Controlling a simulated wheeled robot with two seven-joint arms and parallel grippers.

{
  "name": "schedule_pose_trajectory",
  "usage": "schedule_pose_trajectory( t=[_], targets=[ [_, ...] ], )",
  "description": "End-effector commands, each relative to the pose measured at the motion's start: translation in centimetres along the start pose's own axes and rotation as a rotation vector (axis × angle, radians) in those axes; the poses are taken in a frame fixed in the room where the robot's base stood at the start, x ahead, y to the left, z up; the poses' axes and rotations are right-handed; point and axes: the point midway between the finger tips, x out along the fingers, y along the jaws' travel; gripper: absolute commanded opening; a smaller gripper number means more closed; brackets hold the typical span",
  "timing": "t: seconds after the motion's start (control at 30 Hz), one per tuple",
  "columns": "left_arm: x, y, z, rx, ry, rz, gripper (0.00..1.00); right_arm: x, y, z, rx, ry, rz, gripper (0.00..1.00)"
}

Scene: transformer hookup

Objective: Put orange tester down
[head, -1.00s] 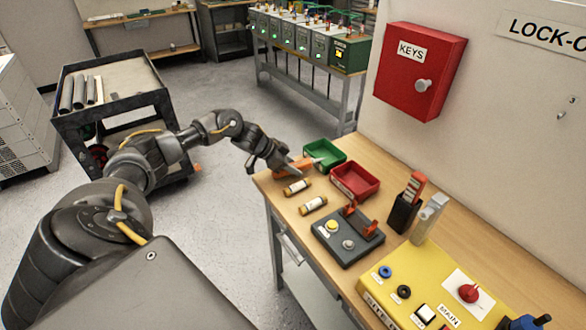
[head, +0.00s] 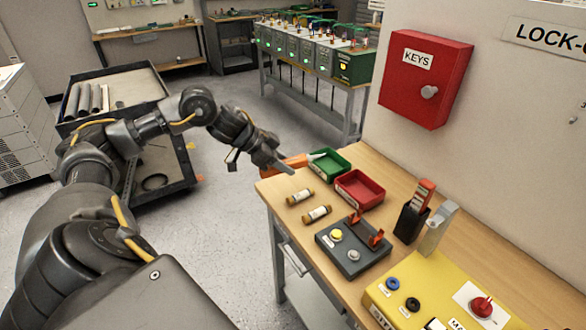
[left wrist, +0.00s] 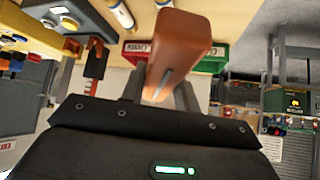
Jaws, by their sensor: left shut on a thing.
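The orange tester (head: 294,161) is in my left gripper (head: 284,166), at the far left corner of the wooden bench. In the left wrist view the orange tester (left wrist: 183,42) stands large between the two fingers of my left gripper (left wrist: 158,95), which is shut on it. From the head view I cannot tell whether the tester touches the bench top. Its pale tip points toward the green bin. My right gripper is not in view.
A green bin (head: 344,164) and a red bin (head: 339,191) stand beside the tester. Two fuses (head: 300,197) lie in front, near a grey box with buttons (head: 336,259). A red key cabinet (head: 461,60) hangs on the wall. A black cart (head: 192,170) stands left of the bench.

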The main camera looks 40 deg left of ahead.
Motion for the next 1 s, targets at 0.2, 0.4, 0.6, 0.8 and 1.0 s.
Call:
schedule_pose_trajectory(
  t=[0.2, 0.4, 0.6, 0.8, 1.0],
  targets=[
    [-2.6, 3.2, 0.5, 0.003, -0.003, -0.003, 0.0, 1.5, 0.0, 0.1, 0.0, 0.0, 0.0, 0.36],
    [-3.8, 4.5, 0.4, 0.001, 0.0, -0.002, 0.0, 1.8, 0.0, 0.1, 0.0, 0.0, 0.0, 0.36],
    [-4.0, 4.7, 0.3, 0.0, 0.003, -0.001, 0.0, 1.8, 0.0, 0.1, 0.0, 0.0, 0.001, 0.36],
    [-4.0, 4.7, 0.3, -0.001, 0.003, -0.002, 0.0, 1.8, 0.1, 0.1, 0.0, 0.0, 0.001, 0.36],
    [-3.9, 4.0, 1.3, -0.033, -0.004, -0.034, 0.0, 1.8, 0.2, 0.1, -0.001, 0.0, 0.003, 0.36]
  ],
)
